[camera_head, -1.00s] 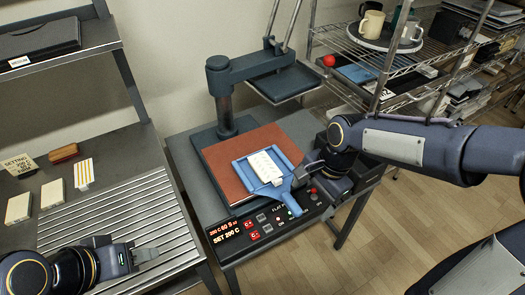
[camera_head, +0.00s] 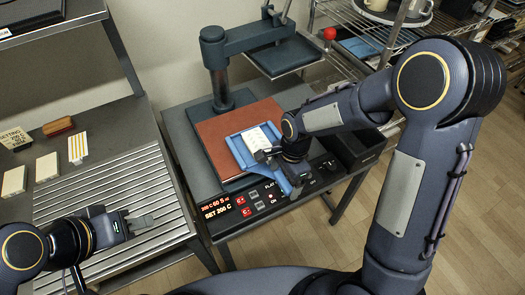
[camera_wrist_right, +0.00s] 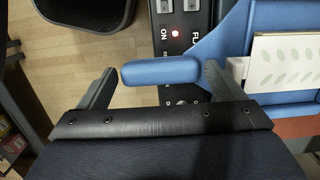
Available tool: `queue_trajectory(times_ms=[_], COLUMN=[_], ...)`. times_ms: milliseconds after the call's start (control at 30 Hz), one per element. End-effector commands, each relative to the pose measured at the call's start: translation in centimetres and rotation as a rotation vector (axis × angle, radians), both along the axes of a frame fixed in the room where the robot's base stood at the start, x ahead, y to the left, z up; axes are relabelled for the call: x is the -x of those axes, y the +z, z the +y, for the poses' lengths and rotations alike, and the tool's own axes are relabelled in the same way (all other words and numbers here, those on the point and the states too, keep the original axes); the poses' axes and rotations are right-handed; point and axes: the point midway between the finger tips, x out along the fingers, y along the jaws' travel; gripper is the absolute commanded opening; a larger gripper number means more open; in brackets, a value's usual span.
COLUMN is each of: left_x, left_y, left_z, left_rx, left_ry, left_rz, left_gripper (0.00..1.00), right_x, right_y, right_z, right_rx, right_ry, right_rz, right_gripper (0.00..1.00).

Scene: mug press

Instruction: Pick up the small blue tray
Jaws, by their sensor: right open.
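The small blue tray (camera_head: 236,152) lies on the reddish-brown plate of the press in the head view. It carries a white block with pale green oval marks (camera_head: 256,138). In the right wrist view, the tray's rounded blue handle (camera_wrist_right: 160,73) lies between the fingers of my open right gripper (camera_wrist_right: 162,68), with gaps on both sides. Part of the tray body (camera_wrist_right: 230,40) shows at the right there. In the head view my right gripper (camera_head: 276,160) is over the handle end and hides part of it. My left gripper (camera_head: 138,225) is over the ribbed grey table; its finger gap is unclear.
The press control panel (camera_head: 228,205) runs along the front of the brown plate (camera_head: 215,130). The raised press head (camera_head: 285,57) is swung back right. Boxes and a brown block (camera_head: 58,127) stand on the left table. A wire shelf (camera_head: 350,22) stands at the back right.

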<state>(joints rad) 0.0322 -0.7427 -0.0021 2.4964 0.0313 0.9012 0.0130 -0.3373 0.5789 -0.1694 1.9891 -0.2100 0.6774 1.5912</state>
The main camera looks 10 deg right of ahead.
Motion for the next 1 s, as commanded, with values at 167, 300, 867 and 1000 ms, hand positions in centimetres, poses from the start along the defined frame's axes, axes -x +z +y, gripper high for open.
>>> queue_trajectory(times_ms=[167, 300, 867, 1000], left_x=[0.0, 0.0, 0.0, 0.0], left_y=[0.0, 0.0, 0.0, 0.1], left_z=[0.0, 0.0, 0.0, 0.0], left_rx=[0.0, 0.0, 0.0, 0.0], left_ry=[0.0, 0.0, 0.0, 0.0], left_rz=[0.0, 0.0, 0.0, 0.0], left_gripper=[0.36, 0.36, 0.36, 0.36], right_x=[0.0, 0.0, -0.1, -0.2], right_y=[0.0, 0.0, 0.6, 1.8], right_z=[0.0, 0.0, 0.0, 0.1], right_rx=[0.0, 0.0, -0.002, -0.001], right_ry=[0.0, 0.0, 0.0, 0.0], right_rz=[0.0, 0.0, -0.005, -0.007], right_gripper=[0.88, 0.71, 0.47, 0.47])
